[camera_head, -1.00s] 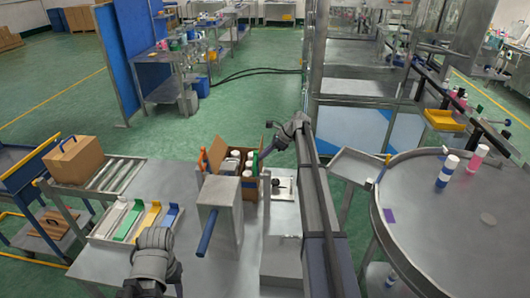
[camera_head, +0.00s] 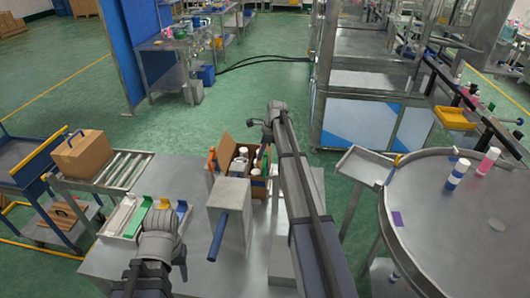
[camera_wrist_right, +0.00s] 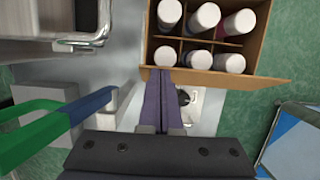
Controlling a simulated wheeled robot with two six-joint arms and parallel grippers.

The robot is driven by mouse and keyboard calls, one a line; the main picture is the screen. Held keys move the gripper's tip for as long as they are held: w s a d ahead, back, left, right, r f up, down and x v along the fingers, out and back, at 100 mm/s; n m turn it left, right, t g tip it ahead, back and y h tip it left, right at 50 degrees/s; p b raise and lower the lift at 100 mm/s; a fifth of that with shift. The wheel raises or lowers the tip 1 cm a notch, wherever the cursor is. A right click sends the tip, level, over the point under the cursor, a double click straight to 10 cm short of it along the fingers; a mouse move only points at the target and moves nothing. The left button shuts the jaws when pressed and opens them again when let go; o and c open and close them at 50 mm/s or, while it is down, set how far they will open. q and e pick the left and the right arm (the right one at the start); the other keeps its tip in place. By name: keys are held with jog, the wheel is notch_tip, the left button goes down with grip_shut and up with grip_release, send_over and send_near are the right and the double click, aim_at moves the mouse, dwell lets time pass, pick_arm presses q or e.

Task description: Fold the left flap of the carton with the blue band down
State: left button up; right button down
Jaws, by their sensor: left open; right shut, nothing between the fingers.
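The open carton (camera_head: 231,184) stands on the table behind a grey block and holds several white-capped bottles in its compartments. Its left flap (camera_head: 224,145) appears to stand up. I cannot make out a blue band. My right gripper (camera_wrist_right: 165,74) is shut and empty, its tips close to the lower flap; I cannot tell if they touch. My left gripper (camera_head: 165,262) is low at the left, away from the carton, with its fingers mostly hidden.
A grey block with a blue bar (camera_head: 218,237) stands in front of the carton. Coloured trays (camera_head: 143,217) lie to the left. A round table (camera_head: 455,225) with bottles is at the right.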

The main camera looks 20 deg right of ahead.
jog(key=a+h, duration=0.1)
jog(key=w+a+f+g, duration=0.1)
jog(key=w+a+h, duration=0.1)
jog(key=shift+f+h+b, duration=0.25)
jog(key=shift+h+b, duration=0.05)
jog(key=shift+b, duration=0.1)
jog(key=w+a+f+b, duration=0.2)
jog(key=a+f+b, duration=0.2)
jog(key=f+b, duration=0.2)
jog(key=shift+w+g, duration=0.15)
jog(key=shift+g, duration=0.15)
jog(key=shift+r, duration=0.15)
dwell(0.4)
jog(key=shift+r+p, duration=0.7)
jog(key=shift+p, duration=0.1)
